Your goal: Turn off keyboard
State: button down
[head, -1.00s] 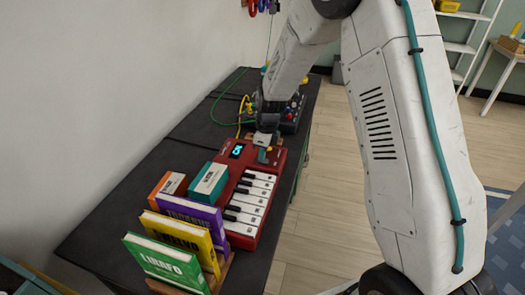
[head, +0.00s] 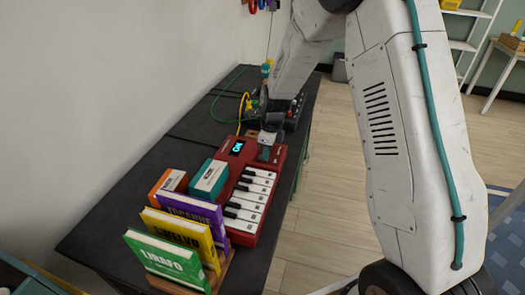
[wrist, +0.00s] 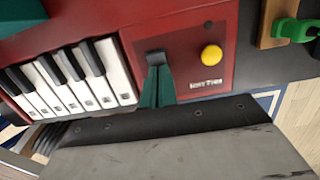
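The red keyboard (head: 258,190) lies on the dark table, with white and black keys and a small lit blue display. It fills the upper left of the wrist view (wrist: 195,25), where its keys, a dark panel and a round yellow button (wrist: 211,55) marked RHYTHM show. My gripper (head: 268,150) is over the far right part of the keyboard.
Green (head: 165,262), yellow (head: 180,232) and purple (head: 205,215) books stand in a wooden holder at the near end. A teal box (head: 209,178) and an orange box (head: 172,182) sit left of the keyboard. Cabled gear (head: 293,112) stands beyond. Open floor lies right.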

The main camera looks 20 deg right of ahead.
jog(key=shift+s+d+f, duration=0.1)
jog(key=shift+s+f, duration=0.05)
jog(key=shift+f, duration=0.05)
jog(key=shift+r, duration=0.5)
notch_tip(320, 180, up, 13)
jog(key=d, duration=0.1)
jog(key=shift+s+d+r, duration=0.15)
jog(key=shift+s, duration=0.2)
jog(key=shift+w+a+r, duration=0.15)
jog(key=shift+w+a, duration=0.2)
jog(key=shift+a, duration=0.35)
jog(key=f, duration=0.4)
jog(key=a+f, duration=0.1)
jog(key=f, duration=0.4)
jog(key=w+f, duration=0.1)
jog(key=f, duration=0.4)
jog(key=shift+a, duration=0.2)
